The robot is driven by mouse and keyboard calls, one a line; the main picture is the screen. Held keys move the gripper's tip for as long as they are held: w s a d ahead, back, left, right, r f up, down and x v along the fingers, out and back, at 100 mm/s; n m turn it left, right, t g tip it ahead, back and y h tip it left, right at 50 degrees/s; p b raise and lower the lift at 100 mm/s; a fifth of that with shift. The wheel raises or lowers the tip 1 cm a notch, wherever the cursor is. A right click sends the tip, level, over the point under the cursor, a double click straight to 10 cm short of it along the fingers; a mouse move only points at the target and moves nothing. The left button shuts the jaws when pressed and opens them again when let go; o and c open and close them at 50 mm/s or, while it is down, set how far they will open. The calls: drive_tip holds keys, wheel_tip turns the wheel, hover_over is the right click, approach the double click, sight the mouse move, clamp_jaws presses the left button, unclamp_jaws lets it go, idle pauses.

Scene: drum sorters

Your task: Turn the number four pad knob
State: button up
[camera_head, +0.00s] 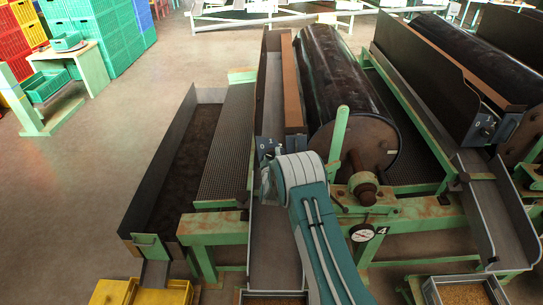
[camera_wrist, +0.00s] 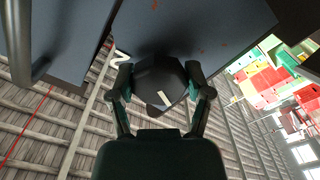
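The number four sorter carries a round white dial (camera_head: 362,232) with a "4" plate beside it on its green frame. A dark switch panel marked 0 and 1 (camera_head: 270,148) stands at the upper end of the chute, left of the drum. In the wrist view, the black knob (camera_wrist: 160,80) with a pale pointer mark sits on a dark panel face. My gripper (camera_wrist: 160,78) has one finger on each side of the knob, and both pads appear to touch it.
The dark drum (camera_head: 340,80) lies right of the panel, with a green lever (camera_head: 339,135) standing close to my arm. A second sorter's panel (camera_head: 486,130) is at the right. A yellow crate (camera_head: 140,292) stands at front left. Open floor lies at the left.

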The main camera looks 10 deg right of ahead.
drive_tip(key=shift+a+m, duration=0.1)
drive_tip(key=shift+m, duration=0.2)
drive_tip(key=shift+c, duration=0.2)
drive_tip(key=m, duration=0.4)
drive_tip(key=shift+f+m, duration=0.1)
drive_tip(key=shift+m, duration=0.2)
drive_tip(key=m, duration=1.2)
drive_tip(key=shift+m, duration=0.3)
drive_tip(key=m, duration=0.5)
drive_tip(key=shift+f+m, duration=0.1)
drive_tip(key=shift+m, duration=0.3)
drive_tip(key=o, duration=1.2)
drive_tip(key=shift+c, duration=0.2)
